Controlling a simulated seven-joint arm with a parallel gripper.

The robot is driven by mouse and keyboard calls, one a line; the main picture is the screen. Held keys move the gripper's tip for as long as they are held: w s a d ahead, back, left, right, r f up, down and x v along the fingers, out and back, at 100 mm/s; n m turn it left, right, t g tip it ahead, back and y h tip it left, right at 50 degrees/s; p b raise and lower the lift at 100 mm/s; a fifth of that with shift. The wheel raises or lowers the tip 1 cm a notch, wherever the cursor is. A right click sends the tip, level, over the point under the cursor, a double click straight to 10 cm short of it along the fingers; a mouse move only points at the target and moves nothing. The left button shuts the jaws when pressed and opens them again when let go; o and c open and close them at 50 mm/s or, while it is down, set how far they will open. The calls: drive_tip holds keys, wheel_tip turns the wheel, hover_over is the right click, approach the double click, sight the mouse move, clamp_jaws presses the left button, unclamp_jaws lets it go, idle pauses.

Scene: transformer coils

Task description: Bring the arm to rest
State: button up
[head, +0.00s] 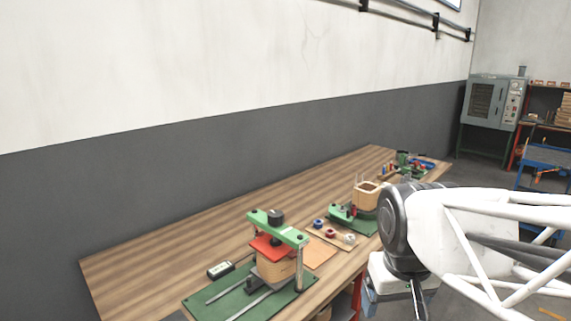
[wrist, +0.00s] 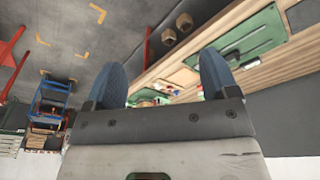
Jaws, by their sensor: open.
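My gripper (wrist: 162,80) shows in the wrist view with its two blue fingers wide apart and nothing between them. It is open and empty. In the head view my white arm reaches in from the right, and the gripper end hangs by the front edge of the wooden bench (head: 130,265); the fingertips are hard to make out there. The wrist view looks over the bench edge and the floor, with the bench on the right side of the picture.
A green press (head: 278,228) with a wooden coil block stands on the bench front. Behind it are a second green fixture (head: 340,212), small spools (head: 330,232) and tools (head: 405,163). A grey oven (head: 490,100) and blue cart (head: 545,158) stand far right. The bench's left part is clear.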

drive_tip(key=shift+m+t, duration=0.3)
drive_tip(key=shift+m, duration=0.2)
drive_tip(key=s+f, duration=0.2)
drive_tip(key=s, duration=0.3)
drive_tip(key=shift+d+f, duration=0.4)
drive_tip(key=shift+c, duration=0.3)
